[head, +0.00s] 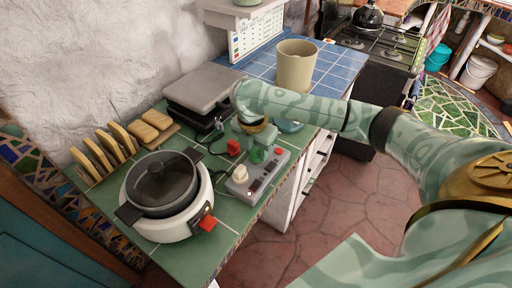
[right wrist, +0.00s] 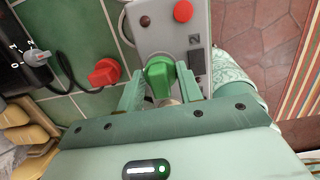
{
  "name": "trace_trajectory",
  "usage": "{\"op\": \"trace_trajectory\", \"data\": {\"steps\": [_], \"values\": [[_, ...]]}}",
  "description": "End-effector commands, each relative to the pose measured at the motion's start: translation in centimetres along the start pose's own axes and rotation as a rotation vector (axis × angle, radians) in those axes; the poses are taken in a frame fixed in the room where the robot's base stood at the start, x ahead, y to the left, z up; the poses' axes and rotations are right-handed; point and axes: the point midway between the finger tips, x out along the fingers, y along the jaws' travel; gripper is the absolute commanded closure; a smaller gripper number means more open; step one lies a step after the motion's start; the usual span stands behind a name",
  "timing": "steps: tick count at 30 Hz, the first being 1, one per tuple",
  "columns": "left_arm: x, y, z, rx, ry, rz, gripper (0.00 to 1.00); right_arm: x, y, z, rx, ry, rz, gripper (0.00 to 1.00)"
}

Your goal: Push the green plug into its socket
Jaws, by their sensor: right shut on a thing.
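The green plug (head: 257,155) is between the fingers of my right gripper (head: 254,142), over the grey socket strip (head: 239,189). In the right wrist view, the green plug (right wrist: 160,77) sits between the two pale green fingers of the right gripper (right wrist: 160,88), which are shut on it. The grey socket strip (right wrist: 152,41) lies beneath and beyond the plug. The plug covers the strip's surface under it, so I cannot tell how its prongs stand to the socket. My left gripper is not in view.
A red plug (right wrist: 104,72) lies on the green tiles beside the strip. A white plug (head: 240,174) stands on the strip's near end. A round red button (right wrist: 183,11) shows on the strip. A pot cooker (head: 167,222), grill (head: 199,88) and toast rack (head: 103,151) crowd the left.

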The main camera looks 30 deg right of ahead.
Motion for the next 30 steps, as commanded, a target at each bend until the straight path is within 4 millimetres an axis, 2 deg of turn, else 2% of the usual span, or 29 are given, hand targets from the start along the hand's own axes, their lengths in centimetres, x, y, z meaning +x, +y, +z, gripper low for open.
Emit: {"op": "trace_trajectory", "data": {"steps": [18, 19, 21, 22, 30], "values": [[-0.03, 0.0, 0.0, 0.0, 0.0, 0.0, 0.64, 0.93, 0.0, -0.11, 0.001, 0.0, 0.0, 0.84], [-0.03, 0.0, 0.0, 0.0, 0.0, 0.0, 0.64, 0.94, 0.0, -0.11, 0.001, 0.0, 0.0, 0.61], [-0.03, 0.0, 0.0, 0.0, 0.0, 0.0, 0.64, 0.92, 0.01, -0.11, 0.001, 0.0, 0.0, 0.42], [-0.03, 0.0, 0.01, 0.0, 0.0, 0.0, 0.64, 0.92, 0.01, -0.12, 0.001, 0.0, 0.0, 0.39], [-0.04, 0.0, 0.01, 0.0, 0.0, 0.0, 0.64, 0.95, -0.05, -0.13, 0.0, 0.001, -0.002, 0.39]]}}
